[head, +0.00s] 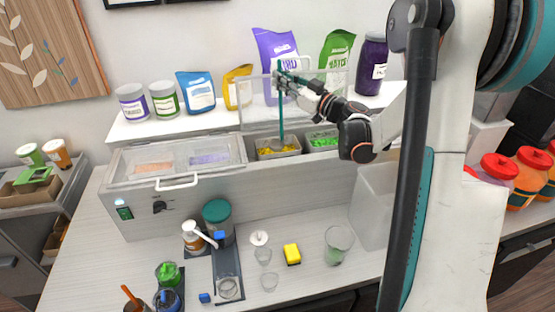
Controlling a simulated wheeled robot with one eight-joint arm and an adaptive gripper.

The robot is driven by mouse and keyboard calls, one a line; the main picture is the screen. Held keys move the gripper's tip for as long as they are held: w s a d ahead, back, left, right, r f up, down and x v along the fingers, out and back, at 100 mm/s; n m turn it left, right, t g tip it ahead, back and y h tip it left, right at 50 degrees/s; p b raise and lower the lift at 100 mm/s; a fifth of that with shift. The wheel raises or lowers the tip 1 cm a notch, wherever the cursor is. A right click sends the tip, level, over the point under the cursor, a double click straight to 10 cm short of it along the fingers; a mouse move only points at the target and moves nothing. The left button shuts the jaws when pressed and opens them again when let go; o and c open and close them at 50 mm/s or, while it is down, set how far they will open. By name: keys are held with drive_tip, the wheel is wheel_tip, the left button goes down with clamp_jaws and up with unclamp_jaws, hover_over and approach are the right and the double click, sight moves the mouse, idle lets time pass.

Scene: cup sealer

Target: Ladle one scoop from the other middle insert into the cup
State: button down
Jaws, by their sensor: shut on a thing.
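My gripper (281,83) is shut on the teal handle of a ladle (281,112), held nearly upright above the cold counter. The ladle's lower end reaches into the insert with yellow contents (290,152); whether its bowl holds anything is too small to tell. An insert with green contents (324,142) is to its right. Two inserts, with orange (153,166) and purple (208,159) contents, lie under the closed left clear lid. Small clear cups stand on the counter below: one at the dark strip (228,288), two others nearby (263,256); I cannot tell which one is meant.
The right clear lid (256,112) stands raised behind the open inserts. Jars and bags (197,92) line the back shelf. A teal-lidded container (217,213), pump bottle (193,238), yellow sponge (292,254) and larger clear vessel (338,245) crowd the lower counter.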

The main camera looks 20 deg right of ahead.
drive_tip(key=shift+f+b, duration=2.6)
drive_tip(key=shift+f, duration=0.5)
drive_tip(key=shift+r, duration=0.1)
wheel_tip(320, 180, up, 11)
drive_tip(key=p, duration=0.7)
hover_over(281, 98)
drive_tip(key=shift+s+d+r, duration=0.1)
drive_tip(key=shift+s+r, duration=0.05)
idle(0.3)
